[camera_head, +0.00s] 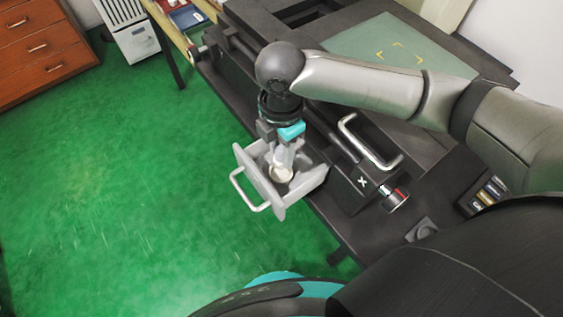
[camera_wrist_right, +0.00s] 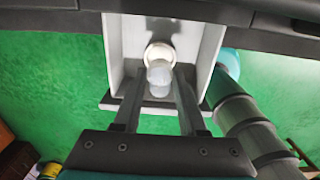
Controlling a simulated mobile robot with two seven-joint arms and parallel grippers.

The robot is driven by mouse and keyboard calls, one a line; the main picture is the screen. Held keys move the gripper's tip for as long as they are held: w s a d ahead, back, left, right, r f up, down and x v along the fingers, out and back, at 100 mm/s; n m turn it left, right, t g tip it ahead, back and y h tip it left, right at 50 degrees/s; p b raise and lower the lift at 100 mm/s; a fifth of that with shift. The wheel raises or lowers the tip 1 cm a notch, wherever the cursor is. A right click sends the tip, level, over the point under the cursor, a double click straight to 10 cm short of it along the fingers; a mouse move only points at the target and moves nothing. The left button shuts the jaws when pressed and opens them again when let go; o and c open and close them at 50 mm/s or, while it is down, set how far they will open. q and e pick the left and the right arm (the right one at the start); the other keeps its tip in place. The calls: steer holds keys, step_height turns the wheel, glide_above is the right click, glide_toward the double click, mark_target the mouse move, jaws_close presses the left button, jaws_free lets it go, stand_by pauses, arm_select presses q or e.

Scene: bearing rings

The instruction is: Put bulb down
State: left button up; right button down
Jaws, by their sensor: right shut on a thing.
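The bulb (camera_wrist_right: 159,76) is whitish and frosted and sits between the two fingers of my right gripper (camera_wrist_right: 158,88) in the right wrist view. In the head view my right gripper (camera_head: 284,155) points down into an open grey drawer (camera_head: 250,160) with a silver handle. My right gripper is shut on the bulb. A pale round ring (camera_wrist_right: 160,52) lies in the drawer beyond the bulb; in the head view it shows at the bulb's lower end (camera_head: 281,174). I cannot tell whether the bulb touches the ring. My left gripper is not in view.
The drawer juts from a dark workbench (camera_head: 325,205) over the green floor (camera_head: 130,190). A brown wooden cabinet (camera_head: 40,45) is at the far left. The floor left is clear.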

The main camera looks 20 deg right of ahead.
mark_target(281, 163)
step_height(281, 163, down, 5)
steer(key=shift+r+b, duration=0.15)
steer(key=shift+b, duration=0.6)
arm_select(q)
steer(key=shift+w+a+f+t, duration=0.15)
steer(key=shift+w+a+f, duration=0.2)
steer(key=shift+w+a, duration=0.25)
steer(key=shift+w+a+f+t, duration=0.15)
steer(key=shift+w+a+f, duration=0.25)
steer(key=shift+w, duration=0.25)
arm_select(e)
steer(key=shift+f, duration=0.25)
